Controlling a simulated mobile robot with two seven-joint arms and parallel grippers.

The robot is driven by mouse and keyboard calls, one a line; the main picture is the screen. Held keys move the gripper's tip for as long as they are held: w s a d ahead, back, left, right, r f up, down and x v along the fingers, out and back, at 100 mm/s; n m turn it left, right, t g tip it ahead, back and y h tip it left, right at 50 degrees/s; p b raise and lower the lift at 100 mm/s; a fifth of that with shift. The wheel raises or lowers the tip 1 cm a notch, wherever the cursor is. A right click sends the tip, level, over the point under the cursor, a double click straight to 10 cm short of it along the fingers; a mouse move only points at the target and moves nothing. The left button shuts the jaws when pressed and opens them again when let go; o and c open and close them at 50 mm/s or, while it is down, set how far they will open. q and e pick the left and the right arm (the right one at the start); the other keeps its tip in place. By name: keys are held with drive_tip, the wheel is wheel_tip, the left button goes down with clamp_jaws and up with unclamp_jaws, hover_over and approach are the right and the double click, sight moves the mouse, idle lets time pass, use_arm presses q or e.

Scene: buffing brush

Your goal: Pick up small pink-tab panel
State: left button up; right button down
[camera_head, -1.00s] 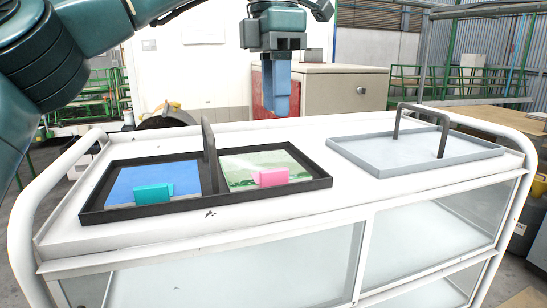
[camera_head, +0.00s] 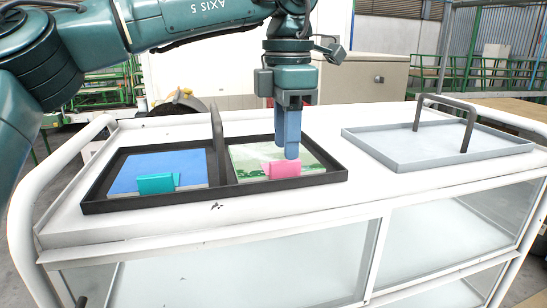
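The small panel with a pink tab (camera_head: 283,169) lies in the right compartment of the black tray (camera_head: 262,187); its face is green and white (camera_head: 250,156). A blue panel (camera_head: 150,168) with a teal tab (camera_head: 157,184) lies in the left compartment. My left gripper (camera_head: 291,156) points down just above and behind the pink tab, and its blue fingers overlap the tab's upper edge in view. Its fingers look close together and seem to hold nothing, but the gap between them cannot be made out. Contact with the tab cannot be told. My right gripper is not in view.
A grey tray (camera_head: 420,150) with a dark arched handle stands empty on the right of the white cart (camera_head: 260,225). The black tray's upright handle (camera_head: 217,145) rises between its compartments. A beige cabinet (camera_head: 375,80) stands behind the cart.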

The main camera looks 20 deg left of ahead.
sight(285, 161)
use_arm(q)
drive_tip(key=shift+w+a+f, duration=0.1)
drive_tip(key=shift+f, duration=1.4)
drive_tip(key=shift+c, duration=0.4)
clamp_jaws()
